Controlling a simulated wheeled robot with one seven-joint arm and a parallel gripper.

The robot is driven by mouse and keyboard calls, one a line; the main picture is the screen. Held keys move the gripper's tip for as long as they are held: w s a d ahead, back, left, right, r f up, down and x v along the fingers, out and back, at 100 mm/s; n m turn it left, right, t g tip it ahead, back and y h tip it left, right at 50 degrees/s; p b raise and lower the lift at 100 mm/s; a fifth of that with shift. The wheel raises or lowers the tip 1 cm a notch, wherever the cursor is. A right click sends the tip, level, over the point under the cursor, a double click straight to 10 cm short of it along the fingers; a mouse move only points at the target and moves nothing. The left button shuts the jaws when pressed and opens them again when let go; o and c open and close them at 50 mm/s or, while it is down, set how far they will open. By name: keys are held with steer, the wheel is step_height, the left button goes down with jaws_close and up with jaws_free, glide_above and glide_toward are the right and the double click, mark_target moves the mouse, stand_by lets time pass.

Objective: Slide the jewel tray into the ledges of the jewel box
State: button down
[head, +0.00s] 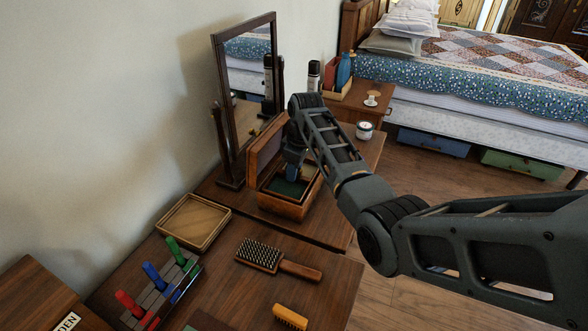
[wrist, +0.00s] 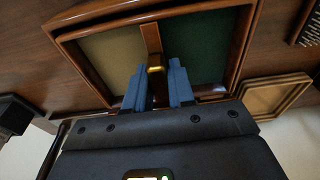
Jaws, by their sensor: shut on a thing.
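The wooden jewel box (head: 282,205) stands open on the dresser below the mirror, with its lid raised at the back and green lining inside. My gripper (head: 293,172) reaches into it from above. In the wrist view, the blue fingers of my gripper (wrist: 157,78) are shut on a brown wooden wall with a small gold piece. A beige floor, which looks like the jewel tray (wrist: 112,58), lies left of that wall. Green lining of the jewel box (wrist: 206,48) lies right of it. I cannot tell whether the tray rests on the ledges.
A mirror (head: 245,95) stands behind the box. An empty shallow wooden tray (head: 195,222) lies to the left, also seen in the wrist view (wrist: 272,97). A hairbrush (head: 275,260) lies in front. A white candle jar (head: 364,130) stands to the right.

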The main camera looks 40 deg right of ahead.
steer(key=shift+f+b, duration=0.45)
steer(key=shift+f, duration=0.35)
steer(key=c, duration=0.9)
jaws_free()
steer(key=r, duration=0.5)
steer(key=s+r, duration=0.1)
steer(key=r, duration=0.1)
steer(key=shift+d+r, duration=0.25)
steer(key=shift+r, duration=0.1)
steer(key=shift+s, duration=0.1)
